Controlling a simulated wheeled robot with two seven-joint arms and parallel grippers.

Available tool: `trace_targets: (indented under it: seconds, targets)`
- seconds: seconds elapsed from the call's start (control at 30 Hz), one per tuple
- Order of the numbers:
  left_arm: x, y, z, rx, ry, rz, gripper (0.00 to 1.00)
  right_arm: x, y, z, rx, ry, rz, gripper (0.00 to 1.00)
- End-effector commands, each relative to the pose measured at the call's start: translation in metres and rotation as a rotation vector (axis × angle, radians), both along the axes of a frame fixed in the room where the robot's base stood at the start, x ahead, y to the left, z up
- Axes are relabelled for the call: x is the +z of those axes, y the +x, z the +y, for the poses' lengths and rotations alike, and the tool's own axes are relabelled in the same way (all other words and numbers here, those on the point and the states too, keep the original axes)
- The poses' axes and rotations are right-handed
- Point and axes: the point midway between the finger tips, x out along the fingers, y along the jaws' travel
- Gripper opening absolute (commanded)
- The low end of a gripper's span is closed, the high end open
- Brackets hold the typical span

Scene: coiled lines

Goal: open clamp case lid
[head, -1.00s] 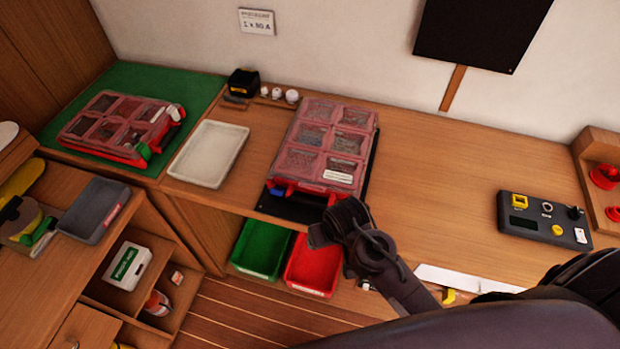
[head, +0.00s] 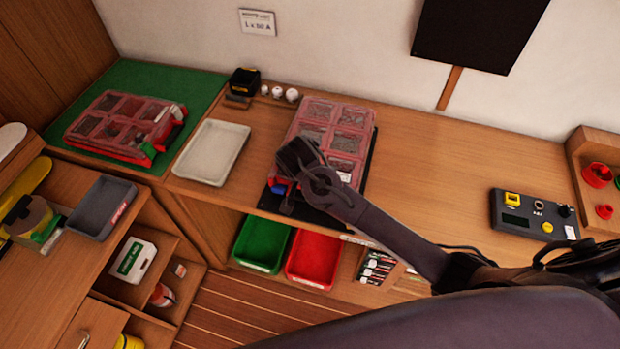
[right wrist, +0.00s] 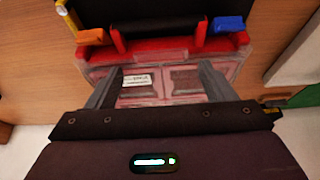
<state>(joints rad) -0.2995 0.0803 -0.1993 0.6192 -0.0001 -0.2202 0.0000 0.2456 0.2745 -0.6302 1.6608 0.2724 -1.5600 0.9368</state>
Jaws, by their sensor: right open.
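A case (head: 328,112) with a clear reddish compartment lid, which looks shut, stands on a black mat on the bench. Another similar case (head: 115,122) lies on a green mat at the left. My right gripper (head: 290,172) is over the front of the middle case and hides much of its front edge. In the right wrist view the open, empty fingers (right wrist: 160,72) span the lid (right wrist: 170,90) near its red handle edge (right wrist: 165,46). Contact cannot be told. My left gripper is not in view.
A white tray (head: 183,171) lies left of the middle case. Green (head: 262,246) and red (head: 313,260) bins sit below the bench edge. A black control panel (head: 536,213) stands at the right. The bench between case and panel is mostly clear.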

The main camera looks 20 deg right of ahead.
Motion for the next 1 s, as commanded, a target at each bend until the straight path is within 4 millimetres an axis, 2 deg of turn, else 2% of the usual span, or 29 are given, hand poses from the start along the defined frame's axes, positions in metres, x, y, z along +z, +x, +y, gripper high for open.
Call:
trace_targets:
  seconds: [0.2,0.53,1.0]
  targets:
    - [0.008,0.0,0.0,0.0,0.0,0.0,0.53,-0.021,0.007,-0.005,0.001,0.0,0.003,0.76]
    - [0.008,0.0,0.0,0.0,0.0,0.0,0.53,-0.026,0.009,-0.005,0.003,0.001,-0.001,0.75]
    - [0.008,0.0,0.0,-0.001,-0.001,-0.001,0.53,-0.025,0.008,-0.005,0.003,0.001,-0.001,0.14]
